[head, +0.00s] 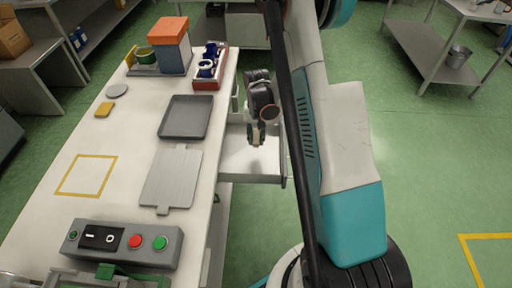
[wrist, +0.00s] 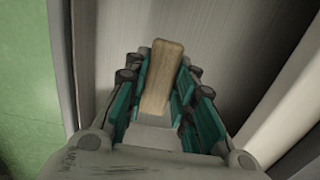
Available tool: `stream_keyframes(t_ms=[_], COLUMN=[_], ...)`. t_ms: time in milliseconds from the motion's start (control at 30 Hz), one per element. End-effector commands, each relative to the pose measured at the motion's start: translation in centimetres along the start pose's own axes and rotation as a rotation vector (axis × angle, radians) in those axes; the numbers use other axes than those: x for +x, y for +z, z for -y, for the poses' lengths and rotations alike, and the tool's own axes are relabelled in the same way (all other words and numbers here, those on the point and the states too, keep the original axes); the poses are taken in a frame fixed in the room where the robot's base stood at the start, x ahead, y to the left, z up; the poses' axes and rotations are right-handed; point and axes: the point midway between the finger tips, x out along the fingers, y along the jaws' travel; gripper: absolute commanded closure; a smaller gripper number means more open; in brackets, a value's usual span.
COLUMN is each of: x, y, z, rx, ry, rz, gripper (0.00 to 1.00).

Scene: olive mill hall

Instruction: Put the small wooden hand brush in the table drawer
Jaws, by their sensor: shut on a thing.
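The small wooden hand brush (wrist: 161,75) is a pale wooden block held between the fingers in the wrist view. My gripper (wrist: 158,88) is shut on it. In the head view my gripper (head: 257,136) hangs over the open table drawer (head: 245,163), and a bit of the brush (head: 256,142) shows at its fingertips. The drawer is pulled out from the right side of the table and its visible floor looks bare. The wrist view shows the drawer's grey inside (wrist: 225,35) beyond the brush. I cannot tell whether the brush touches the drawer floor.
The white table (head: 95,135) holds a dark tray (head: 186,117), a grey board (head: 172,178), a control box (head: 125,243), a red bin (head: 210,72) with blue-and-white items and an orange-lidded container (head: 170,45). Green floor lies open to the right.

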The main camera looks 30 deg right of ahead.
Motion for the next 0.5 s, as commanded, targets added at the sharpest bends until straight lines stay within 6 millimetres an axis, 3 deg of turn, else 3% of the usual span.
stream_keyframes(t_ms=[267, 500], x=[2.0, 5.3], y=[-0.1, -0.2], z=[0.0, 0.0], rx=[0.0, 0.0], ry=[0.0, 0.0], rz=[0.0, 0.0], gripper=[1.0, 1.0])
